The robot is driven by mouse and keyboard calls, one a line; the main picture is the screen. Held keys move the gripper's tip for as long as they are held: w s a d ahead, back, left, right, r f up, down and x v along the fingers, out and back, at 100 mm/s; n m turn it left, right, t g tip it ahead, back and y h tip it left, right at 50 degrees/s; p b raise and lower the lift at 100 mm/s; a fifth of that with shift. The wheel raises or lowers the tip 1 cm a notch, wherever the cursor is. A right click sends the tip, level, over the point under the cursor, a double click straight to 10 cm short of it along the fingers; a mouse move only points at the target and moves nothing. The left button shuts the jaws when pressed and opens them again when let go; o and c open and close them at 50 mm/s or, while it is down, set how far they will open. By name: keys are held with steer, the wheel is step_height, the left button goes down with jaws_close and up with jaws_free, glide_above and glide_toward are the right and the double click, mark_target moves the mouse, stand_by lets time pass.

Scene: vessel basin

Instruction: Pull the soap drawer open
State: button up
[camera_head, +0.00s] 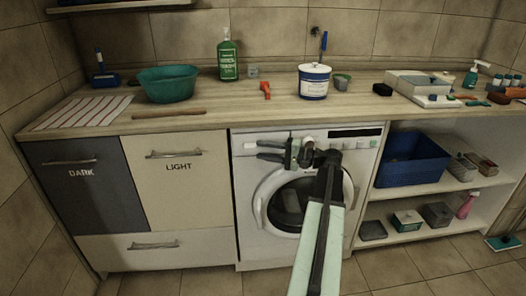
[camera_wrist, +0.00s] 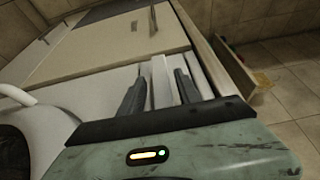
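The white washing machine (camera_head: 250,178) stands below the counter, with its round door closed. Its soap drawer is at the upper left of the front, partly hidden behind my gripper (camera_head: 262,150). I cannot tell in the head view whether the drawer sits flush. My gripper points left across this upper left area, its two dark fingers apart. In the wrist view my gripper (camera_wrist: 160,80) has a narrow white upright piece (camera_wrist: 161,85) between its fingers. It looks like part of the drawer front. I cannot tell whether either finger touches it.
The counter (camera_head: 230,108) holds a teal basin (camera_head: 167,84), a green bottle (camera_head: 228,57) and a white tub (camera_head: 314,81). DARK (camera_head: 92,185) and LIGHT (camera_head: 178,180) hamper fronts are left of the washer. Shelves with a blue bin (camera_head: 408,163) are right. The floor in front is clear.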

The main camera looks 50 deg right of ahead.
steer(key=shift+w+a, duration=0.2)
steer(key=shift+w, duration=0.2)
jaws_close()
steer(key=shift+s, duration=0.1)
stand_by(1.1)
